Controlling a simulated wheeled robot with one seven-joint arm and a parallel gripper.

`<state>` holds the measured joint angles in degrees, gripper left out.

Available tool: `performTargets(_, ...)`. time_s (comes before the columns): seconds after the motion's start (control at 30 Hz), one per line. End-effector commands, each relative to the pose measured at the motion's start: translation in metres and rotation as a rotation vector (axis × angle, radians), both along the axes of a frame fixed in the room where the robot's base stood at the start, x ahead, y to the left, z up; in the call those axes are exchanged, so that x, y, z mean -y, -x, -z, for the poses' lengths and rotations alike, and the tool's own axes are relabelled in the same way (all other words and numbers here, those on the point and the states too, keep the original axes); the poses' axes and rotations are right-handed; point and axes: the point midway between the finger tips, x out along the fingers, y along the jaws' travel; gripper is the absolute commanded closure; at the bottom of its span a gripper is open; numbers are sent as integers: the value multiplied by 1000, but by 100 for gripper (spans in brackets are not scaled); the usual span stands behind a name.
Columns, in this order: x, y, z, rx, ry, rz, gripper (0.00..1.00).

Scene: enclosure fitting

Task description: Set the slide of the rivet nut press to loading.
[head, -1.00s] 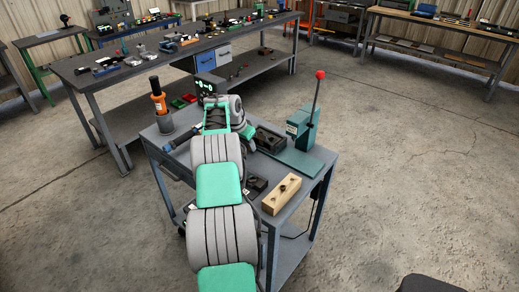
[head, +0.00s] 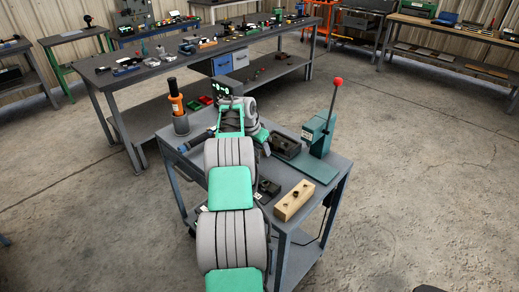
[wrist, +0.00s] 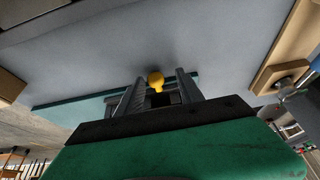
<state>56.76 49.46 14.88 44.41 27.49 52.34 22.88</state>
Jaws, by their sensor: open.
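The rivet nut press is a green column (head: 317,133) with a red-knobbed lever (head: 336,84), on a teal base plate (head: 314,166) at the right of the cart in the head view. In the wrist view a teal plate edge (wrist: 75,112) shows behind my gripper. A small yellow knob (wrist: 156,80) stands there; I cannot tell whether it belongs to the slide. My gripper (wrist: 160,75) is open, its two dark fingers on either side of the knob in the picture. Contact cannot be told. In the head view my arm hides the fingers. The slide's position is not clear.
A dark block-like tray (head: 285,146) lies left of the press. A wooden block (head: 294,200) lies at the cart's front right. An orange-and-black tool (head: 175,98) stands at the back left. A long bench (head: 150,69) with parts stands behind.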

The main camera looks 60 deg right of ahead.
Motion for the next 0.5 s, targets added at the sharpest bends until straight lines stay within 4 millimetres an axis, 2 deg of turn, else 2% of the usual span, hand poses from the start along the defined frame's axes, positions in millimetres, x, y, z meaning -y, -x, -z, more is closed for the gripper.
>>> performTargets(0.3, -22, -9, -55, 3, 4, -4, 56)
performTargets(0.5, -29, -12, -69, 1, 2, -6, 56)
